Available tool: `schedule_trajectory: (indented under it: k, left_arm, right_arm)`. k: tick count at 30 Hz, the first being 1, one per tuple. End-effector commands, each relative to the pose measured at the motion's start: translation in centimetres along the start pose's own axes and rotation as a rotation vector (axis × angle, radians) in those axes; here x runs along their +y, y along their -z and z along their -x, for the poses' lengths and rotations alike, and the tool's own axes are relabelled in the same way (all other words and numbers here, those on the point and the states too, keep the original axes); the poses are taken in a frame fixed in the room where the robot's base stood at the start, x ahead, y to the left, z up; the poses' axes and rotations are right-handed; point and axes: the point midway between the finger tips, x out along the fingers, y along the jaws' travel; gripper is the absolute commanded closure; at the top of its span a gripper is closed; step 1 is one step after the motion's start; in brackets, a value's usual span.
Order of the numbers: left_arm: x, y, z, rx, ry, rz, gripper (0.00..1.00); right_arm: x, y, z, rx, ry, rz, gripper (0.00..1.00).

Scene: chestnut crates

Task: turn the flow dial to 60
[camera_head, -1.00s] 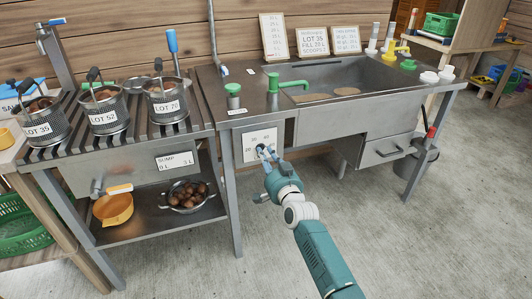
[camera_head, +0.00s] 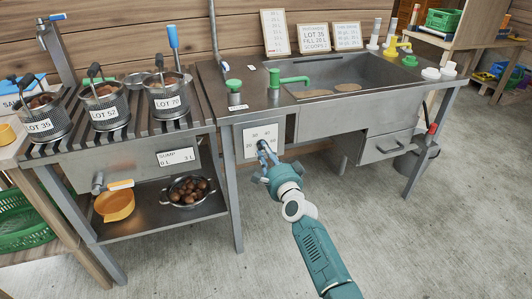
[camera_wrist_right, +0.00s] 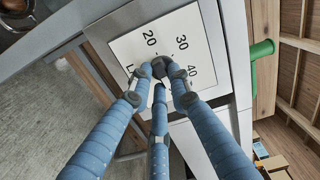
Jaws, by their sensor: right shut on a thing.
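The flow dial is a small dark knob (camera_wrist_right: 160,65) on a white plate (camera_head: 264,131) on the front of the sink bench. In the right wrist view, the plate (camera_wrist_right: 132,52) shows 20, 30 and 40; its lower part is hidden behind my fingers. My right gripper (camera_head: 263,146) is at the plate, its blue fingers shut on the knob. In the right wrist view, the fingertips (camera_wrist_right: 161,75) close around the knob from several sides. They hide most of it, and I cannot tell where its pointer stands. My left gripper is not in view.
The metal sink (camera_head: 345,80) is above and right of the plate, with a green tap (camera_head: 290,81) on the bench top. A drawer (camera_head: 388,146) is to the right. Baskets with lot labels stand on the slatted rack (camera_head: 130,130) at left. The floor in front is clear.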

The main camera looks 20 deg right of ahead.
Motion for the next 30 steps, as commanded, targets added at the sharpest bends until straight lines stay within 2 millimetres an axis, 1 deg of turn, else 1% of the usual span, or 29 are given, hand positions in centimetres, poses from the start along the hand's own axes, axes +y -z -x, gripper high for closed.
schedule_trajectory:
  k: [9, 23, 24, 27, 30]
  left_arm:
    - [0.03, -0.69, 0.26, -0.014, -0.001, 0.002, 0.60]
    - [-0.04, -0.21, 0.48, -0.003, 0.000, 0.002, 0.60]
    - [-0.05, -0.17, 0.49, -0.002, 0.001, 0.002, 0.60]
    - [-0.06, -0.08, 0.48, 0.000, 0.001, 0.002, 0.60]
    - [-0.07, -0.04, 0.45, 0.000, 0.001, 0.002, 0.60]
  right_arm:
    - [0.20, -0.12, 0.05, -0.001, -0.003, -0.097, 1.00]
    - [0.19, -0.11, 0.05, -0.001, -0.003, -0.111, 1.00]
    - [0.20, -0.11, 0.05, -0.001, -0.003, -0.111, 0.80]
    - [0.18, -0.11, 0.04, -0.001, -0.003, -0.111, 0.62]
    - [0.13, -0.09, 0.03, -0.001, -0.002, -0.110, 0.62]
